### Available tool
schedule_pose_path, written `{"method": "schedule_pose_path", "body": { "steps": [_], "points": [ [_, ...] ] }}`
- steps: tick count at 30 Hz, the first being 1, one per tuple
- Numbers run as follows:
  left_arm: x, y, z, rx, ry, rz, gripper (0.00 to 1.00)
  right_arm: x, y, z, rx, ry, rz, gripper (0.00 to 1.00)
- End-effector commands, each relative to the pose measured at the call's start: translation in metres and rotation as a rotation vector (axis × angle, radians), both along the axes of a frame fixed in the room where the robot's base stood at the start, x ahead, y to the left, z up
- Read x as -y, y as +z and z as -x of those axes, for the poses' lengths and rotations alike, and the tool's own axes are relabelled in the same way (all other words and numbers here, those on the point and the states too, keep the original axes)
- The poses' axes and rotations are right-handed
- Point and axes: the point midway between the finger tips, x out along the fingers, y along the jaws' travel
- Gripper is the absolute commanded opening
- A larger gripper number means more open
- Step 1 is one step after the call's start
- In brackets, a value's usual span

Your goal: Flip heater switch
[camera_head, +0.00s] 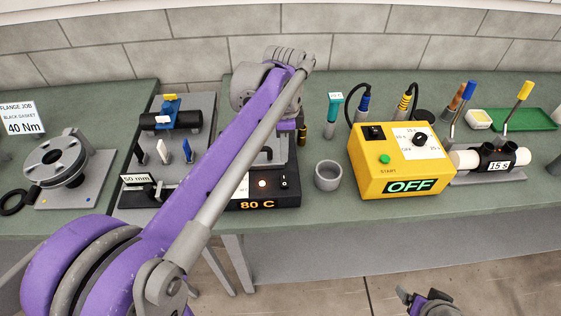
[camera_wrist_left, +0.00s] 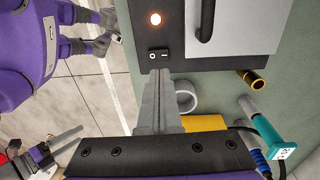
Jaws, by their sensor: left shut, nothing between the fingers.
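The heater (camera_head: 234,203) is a dark box with a grey top and an "80 C" readout. Its small black rocker switch (camera_head: 284,182) is on the front panel, right of a glowing lamp (camera_head: 262,183). In the left wrist view the switch (camera_wrist_left: 158,54), marked O and I, lies just beyond the tips of my left gripper (camera_wrist_left: 159,73). That gripper is shut and empty; I cannot tell if it touches the switch. My left arm covers part of the heater in the head view. My right gripper (camera_head: 425,301) shows partly at the bottom edge, its opening unclear.
A grey ring-shaped cup (camera_head: 328,176) stands just right of the heater. Beyond it is a yellow timer box (camera_head: 400,165) reading OFF. A teal-topped tool (camera_head: 334,112) stands behind the cup. A clamp fixture (camera_head: 172,118) and a flange (camera_head: 60,160) are to the left.

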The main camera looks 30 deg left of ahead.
Motion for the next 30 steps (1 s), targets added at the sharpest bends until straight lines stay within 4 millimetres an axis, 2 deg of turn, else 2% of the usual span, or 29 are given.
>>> {"method": "schedule_pose_path", "body": {
  "steps": [6,11,24,30],
  "points": [
    [0.0,0.042,0.001,-0.002,-0.001,0.0,0.0,0.0,0.001,0.0,0.001,0.0,0.0,0.87],
    [0.0,0.059,0.001,-0.002,-0.001,0.0,0.0,0.0,0.002,-0.001,0.002,0.0,0.0,0.87],
    [-0.001,0.063,0.001,-0.001,-0.001,0.0,0.0,0.0,0.001,-0.001,0.001,0.0,0.0,0.87],
    [-0.015,0.058,0.005,0.024,0.001,-0.017,0.0,0.0,-0.016,0.007,-0.013,0.0,0.0,0.87]
  ]
}}
